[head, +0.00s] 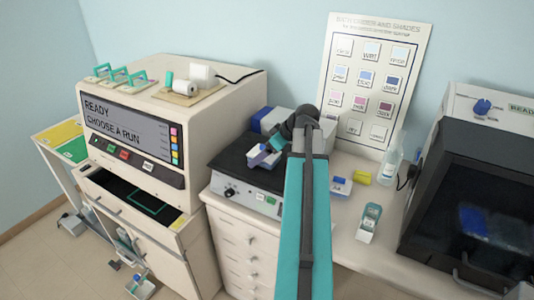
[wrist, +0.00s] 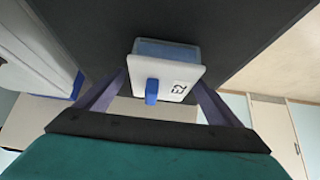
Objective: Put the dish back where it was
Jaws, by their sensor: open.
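The dish (wrist: 181,78) is a small white-fronted box with a pale blue body, a blue knob (wrist: 152,91) and a printed label. It stands on a dark flat surface (wrist: 90,25) in the wrist view. My gripper (wrist: 160,82) is open, with one finger on each side of the dish; I cannot tell whether either finger touches it. In the head view my gripper (head: 266,152) is low over the black top (head: 232,162) of the knobbed bench unit. My arm hides part of that top.
A blue-and-white box (head: 340,185) and a yellow block (head: 361,177) lie right of my arm. A teal-and-white device (head: 369,218) and a clear bottle (head: 391,160) stand further right. A large machine with a screen (head: 130,128) is left, a dark-fronted cabinet (head: 475,205) right.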

